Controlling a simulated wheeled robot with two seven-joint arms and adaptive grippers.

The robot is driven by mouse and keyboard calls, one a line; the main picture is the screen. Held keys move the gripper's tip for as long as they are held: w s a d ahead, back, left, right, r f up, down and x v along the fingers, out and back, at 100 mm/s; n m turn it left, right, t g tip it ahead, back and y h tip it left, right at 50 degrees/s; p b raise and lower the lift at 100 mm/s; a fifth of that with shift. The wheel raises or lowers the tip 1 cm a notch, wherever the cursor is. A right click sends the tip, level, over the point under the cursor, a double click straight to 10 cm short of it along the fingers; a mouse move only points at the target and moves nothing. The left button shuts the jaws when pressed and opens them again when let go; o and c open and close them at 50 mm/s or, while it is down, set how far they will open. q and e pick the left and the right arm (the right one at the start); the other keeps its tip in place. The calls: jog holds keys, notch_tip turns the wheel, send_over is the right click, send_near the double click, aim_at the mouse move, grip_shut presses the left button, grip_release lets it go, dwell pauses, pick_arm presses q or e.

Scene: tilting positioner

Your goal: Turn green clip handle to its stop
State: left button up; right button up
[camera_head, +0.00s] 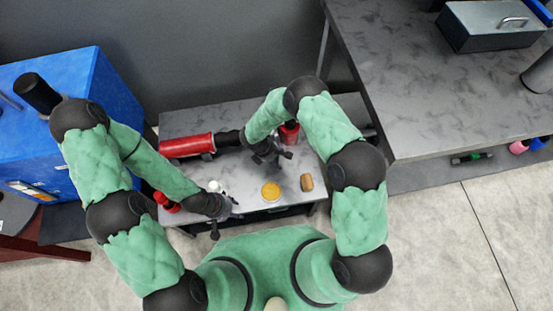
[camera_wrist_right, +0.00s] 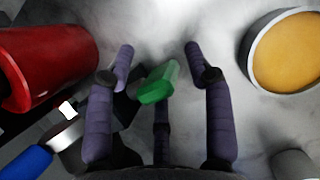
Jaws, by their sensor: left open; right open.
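The green clip handle (camera_wrist_right: 158,82) shows in the right wrist view, a short green bar lying tilted between my right gripper's spread fingers. My right gripper (camera_wrist_right: 158,58) is open around it, with a finger on either side and visible gaps. I cannot tell how far above or below the fingertips it lies. In the head view my right gripper (camera_head: 272,157) is over the middle of the grey table, and I cannot make out the green handle there. My left gripper (camera_head: 226,219) is open and empty near the table's front left edge.

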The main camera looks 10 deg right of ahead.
jog(key=c, duration=1)
jog(key=shift+o, duration=0.2)
jog(key=shift+s, duration=0.1)
